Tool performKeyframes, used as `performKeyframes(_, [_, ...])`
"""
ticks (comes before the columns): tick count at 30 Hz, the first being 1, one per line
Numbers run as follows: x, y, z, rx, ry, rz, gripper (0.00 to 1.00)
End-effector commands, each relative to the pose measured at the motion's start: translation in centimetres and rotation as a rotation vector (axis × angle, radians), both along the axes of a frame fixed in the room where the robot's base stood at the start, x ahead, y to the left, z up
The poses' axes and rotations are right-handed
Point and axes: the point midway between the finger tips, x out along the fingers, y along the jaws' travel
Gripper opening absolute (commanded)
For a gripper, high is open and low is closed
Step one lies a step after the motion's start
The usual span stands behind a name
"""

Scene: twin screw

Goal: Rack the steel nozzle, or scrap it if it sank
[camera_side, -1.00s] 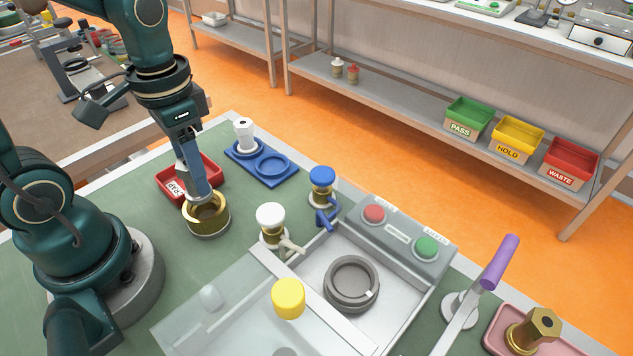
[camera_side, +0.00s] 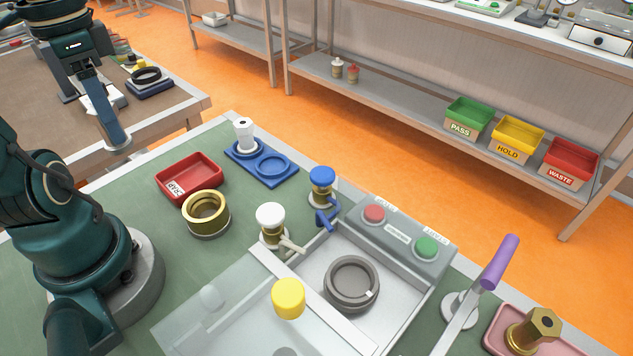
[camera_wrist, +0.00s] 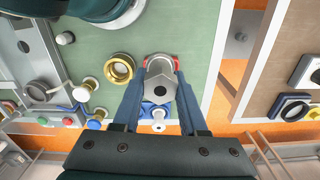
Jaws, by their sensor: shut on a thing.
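The steel nozzle (camera_wrist: 158,90), a grey hex-headed piece with a dark centre hole, sits between my fingers in the wrist view. My gripper (camera_wrist: 160,78) is shut on it.
A white-topped valve (camera_side: 271,218) and a blue-topped valve (camera_side: 322,180) stand right of the collar. Beyond is a metal basin with a grey ring (camera_side: 350,285) and a button box (camera_side: 405,240). Green, yellow and red bins sit on the far shelf.

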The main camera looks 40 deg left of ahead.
Motion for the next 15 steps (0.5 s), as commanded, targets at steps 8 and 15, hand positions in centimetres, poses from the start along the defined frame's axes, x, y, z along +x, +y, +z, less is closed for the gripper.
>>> performKeyframes(8, [1.5, 2.4, 1.3, 0.000, -0.002, -0.010, 0.00])
performKeyframes(15, [8.1, 3.7, 1.5, -0.003, -0.001, -0.201, 0.00])
